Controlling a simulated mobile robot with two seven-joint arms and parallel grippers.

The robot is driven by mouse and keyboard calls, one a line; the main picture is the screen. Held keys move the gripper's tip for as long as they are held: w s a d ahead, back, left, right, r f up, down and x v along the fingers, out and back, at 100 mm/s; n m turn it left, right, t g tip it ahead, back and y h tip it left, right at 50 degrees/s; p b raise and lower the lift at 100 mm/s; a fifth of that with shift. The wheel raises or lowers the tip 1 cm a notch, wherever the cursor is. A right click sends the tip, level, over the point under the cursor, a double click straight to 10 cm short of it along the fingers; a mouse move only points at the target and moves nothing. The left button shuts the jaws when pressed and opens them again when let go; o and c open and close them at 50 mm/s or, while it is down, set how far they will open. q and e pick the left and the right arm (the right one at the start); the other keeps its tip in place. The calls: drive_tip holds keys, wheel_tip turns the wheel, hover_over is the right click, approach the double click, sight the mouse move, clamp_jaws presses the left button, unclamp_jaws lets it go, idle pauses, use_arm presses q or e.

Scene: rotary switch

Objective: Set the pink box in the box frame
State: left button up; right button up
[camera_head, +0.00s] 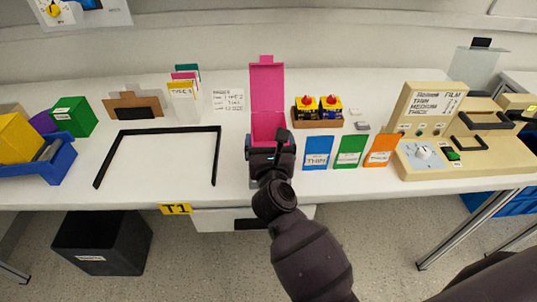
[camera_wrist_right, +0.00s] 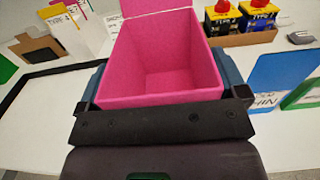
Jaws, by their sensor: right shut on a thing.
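The pink box (camera_head: 268,90) is open, with its lid standing up at the back. It is on or just above the white table, right of the box frame; I cannot tell whether it touches the table. My right gripper (camera_head: 270,150) is shut on it from the front. In the right wrist view the pink box (camera_wrist_right: 165,65) is empty, with gripper fingers at both sides. The box frame (camera_head: 170,130) is a black three-sided outline on the table, open to the front, with nothing inside. Part of it shows in the right wrist view (camera_wrist_right: 40,77). My left gripper is not in view.
Blue, green and orange cards (camera_head: 349,151) lie right of the box. A brown tray (camera_head: 317,124) with red-topped yellow items stands behind them. A beige switch panel (camera_head: 430,120) is at right. A card holder (camera_head: 185,105) stands behind the frame; a blue bin (camera_head: 50,165) is at left.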

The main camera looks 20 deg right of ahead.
wheel_tip(320, 180, down, 4)
drive_tip(key=shift+b, duration=0.8)
drive_tip(key=shift+f, duration=0.15)
drive_tip(key=shift+r, duration=0.2)
drive_tip(key=shift+f, duration=0.25)
drive_tip(key=o, duration=0.6)
